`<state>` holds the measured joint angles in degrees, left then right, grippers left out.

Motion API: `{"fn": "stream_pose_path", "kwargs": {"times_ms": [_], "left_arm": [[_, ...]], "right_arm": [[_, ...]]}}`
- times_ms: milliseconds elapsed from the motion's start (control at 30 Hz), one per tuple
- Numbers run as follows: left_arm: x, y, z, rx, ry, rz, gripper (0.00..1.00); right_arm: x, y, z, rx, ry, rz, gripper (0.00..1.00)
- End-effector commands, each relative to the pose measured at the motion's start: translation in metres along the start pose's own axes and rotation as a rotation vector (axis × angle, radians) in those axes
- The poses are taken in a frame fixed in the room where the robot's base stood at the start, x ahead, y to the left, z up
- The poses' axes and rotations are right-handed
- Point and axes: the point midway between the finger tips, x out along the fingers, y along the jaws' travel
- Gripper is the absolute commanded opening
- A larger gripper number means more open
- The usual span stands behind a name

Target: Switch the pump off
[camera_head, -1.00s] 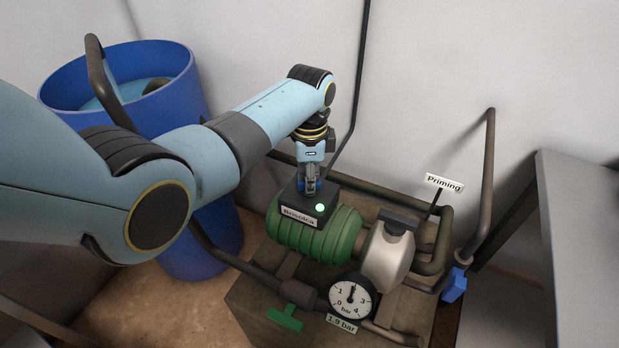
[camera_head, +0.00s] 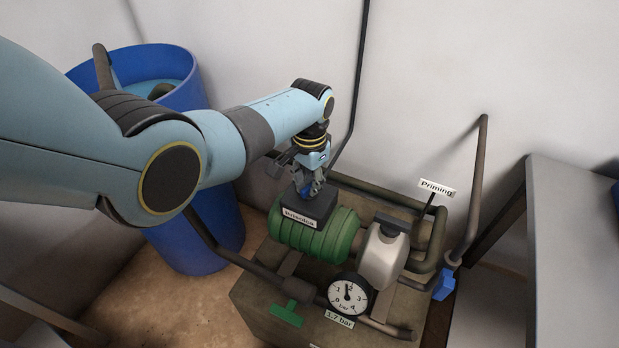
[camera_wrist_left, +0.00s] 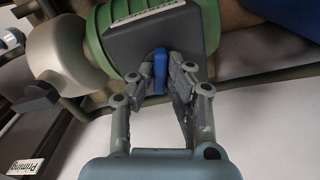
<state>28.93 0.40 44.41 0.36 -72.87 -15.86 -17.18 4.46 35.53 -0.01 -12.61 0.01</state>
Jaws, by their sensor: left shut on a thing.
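The pump (camera_head: 340,235) has a ribbed green body and a black switch box (camera_head: 322,205) on top with a white label. A blue switch lever (camera_wrist_left: 160,70) stands on the box in the left wrist view. My left gripper (camera_head: 307,190) points down at the box from above. In the left wrist view its fingers (camera_wrist_left: 164,82) are closed on the lever, one on each side. No lit lamp shows on the box now. The round gauge (camera_head: 350,298) in front has a plate reading 1.7 bar (camera_head: 339,319). My right gripper is not in view.
A blue water barrel (camera_head: 185,95) stands at the left. A cream pump head (camera_head: 384,255), pipes and a "Priming" sign (camera_head: 437,188) are right of the body. A green valve handle (camera_head: 287,313) and a blue one (camera_head: 444,285) sit lower. A grey table (camera_head: 580,260) stands at the right.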

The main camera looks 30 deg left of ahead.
Motion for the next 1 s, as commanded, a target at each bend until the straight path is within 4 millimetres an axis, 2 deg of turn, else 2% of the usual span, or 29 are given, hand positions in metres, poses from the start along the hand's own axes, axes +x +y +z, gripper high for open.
{"fn": "stream_pose_path", "kwargs": {"times_ms": [200, 500, 1000], "left_arm": [[-0.0006, 0.0003, 0.0005, -0.175, -0.002, 0.0, 0.0], [0.0001, 0.0003, 0.0005, -0.336, -0.001, 0.0, 0.0], [0.0007, 0.0005, 0.0004, -0.402, -0.001, 0.001, 0.0]], "right_arm": [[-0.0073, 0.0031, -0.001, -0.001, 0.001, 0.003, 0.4], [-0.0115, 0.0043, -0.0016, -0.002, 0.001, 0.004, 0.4], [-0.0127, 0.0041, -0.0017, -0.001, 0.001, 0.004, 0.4]]}}
